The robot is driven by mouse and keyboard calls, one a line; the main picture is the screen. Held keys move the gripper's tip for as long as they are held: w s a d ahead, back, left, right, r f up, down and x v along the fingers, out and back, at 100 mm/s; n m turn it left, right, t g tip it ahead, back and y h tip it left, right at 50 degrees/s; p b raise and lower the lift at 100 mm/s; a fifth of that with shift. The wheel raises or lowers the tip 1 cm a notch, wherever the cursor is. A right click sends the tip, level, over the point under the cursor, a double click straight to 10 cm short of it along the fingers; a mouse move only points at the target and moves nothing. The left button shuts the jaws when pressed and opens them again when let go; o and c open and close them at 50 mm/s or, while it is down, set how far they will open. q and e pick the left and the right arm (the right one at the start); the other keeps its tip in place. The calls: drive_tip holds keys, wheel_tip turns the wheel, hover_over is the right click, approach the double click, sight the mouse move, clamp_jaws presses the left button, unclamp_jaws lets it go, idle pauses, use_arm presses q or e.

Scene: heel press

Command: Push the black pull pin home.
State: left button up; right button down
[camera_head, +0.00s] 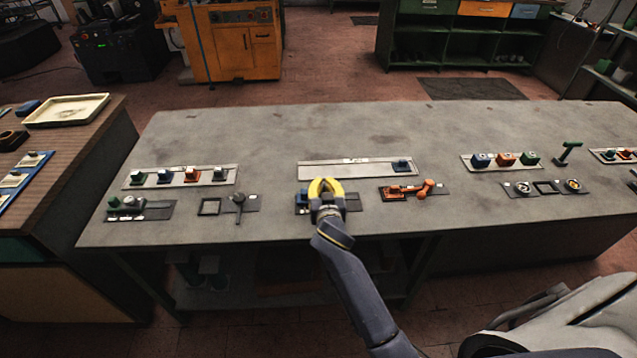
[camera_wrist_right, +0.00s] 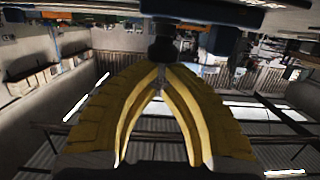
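My right gripper (camera_head: 326,183) is over the middle front of the grey table, above a small dark plate (camera_head: 353,203) with a blue block (camera_head: 301,199) at its left. Its yellow fingers meet at the tips in the right wrist view (camera_wrist_right: 160,74), with nothing seen between them. A black knob-like part (camera_wrist_right: 163,48), which looks like the black pull pin, sits just beyond the tips. I cannot tell whether they touch. In the head view this part is hidden behind the gripper. My left gripper is not in view.
On the right is an orange-handled fixture (camera_head: 408,190). Behind is a pale strip (camera_head: 340,170) with a blue block (camera_head: 401,165). The table's rear (camera_head: 330,125) is clear.

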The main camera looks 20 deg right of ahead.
drive_tip(key=shift+r, duration=0.45)
wheel_tip(320, 180, up, 3)
drive_tip(key=shift+f, duration=0.15)
drive_tip(key=v, duration=1)
drive_tip(key=shift+r, duration=0.25)
drive_tip(key=shift+s, duration=0.15)
